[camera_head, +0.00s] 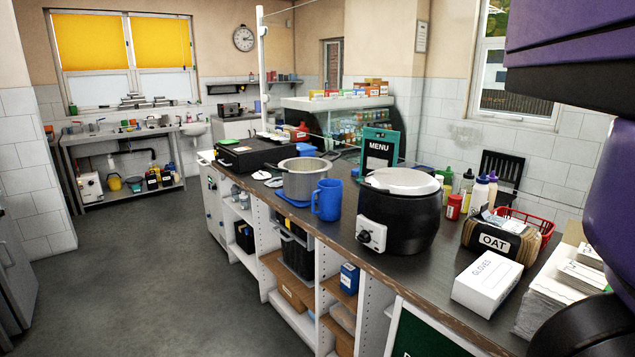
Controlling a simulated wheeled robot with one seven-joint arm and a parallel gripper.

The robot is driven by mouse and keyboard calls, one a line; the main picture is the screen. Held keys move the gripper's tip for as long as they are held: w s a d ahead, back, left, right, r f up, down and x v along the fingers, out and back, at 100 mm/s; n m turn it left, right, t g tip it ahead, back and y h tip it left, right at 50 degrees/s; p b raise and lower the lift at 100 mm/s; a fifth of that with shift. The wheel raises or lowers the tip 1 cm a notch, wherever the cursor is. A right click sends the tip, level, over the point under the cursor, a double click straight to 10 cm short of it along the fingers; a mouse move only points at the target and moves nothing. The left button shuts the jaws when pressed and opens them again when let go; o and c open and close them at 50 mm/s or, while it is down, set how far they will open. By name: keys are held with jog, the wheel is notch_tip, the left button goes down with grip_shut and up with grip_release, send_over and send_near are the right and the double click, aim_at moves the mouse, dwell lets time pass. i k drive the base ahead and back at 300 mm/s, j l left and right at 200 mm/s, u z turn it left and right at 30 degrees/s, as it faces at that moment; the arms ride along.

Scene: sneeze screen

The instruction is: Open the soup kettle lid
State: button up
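The lid's handle cannot be made out clearly at this size. Purple and dark parts of my own arm fill the right edge of the view, to the right of the kettle and nearer to me. My gripper is not in view.
Left of the kettle stand a blue jug (327,200) and a steel pot (305,178). A menu board (380,148) stands behind it. Bottles (479,195), a bread bag (497,238) and a glove box (487,282) crowd its right. Open floor (170,270) lies left of the counter.

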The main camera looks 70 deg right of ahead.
aim_at(419, 181)
jog(key=i+z, duration=0.4)
jog(key=i+j+z, duration=0.1)
jog(key=z, duration=0.35)
jog(key=i+j+z, duration=0.25)
jog(key=z, duration=0.15)
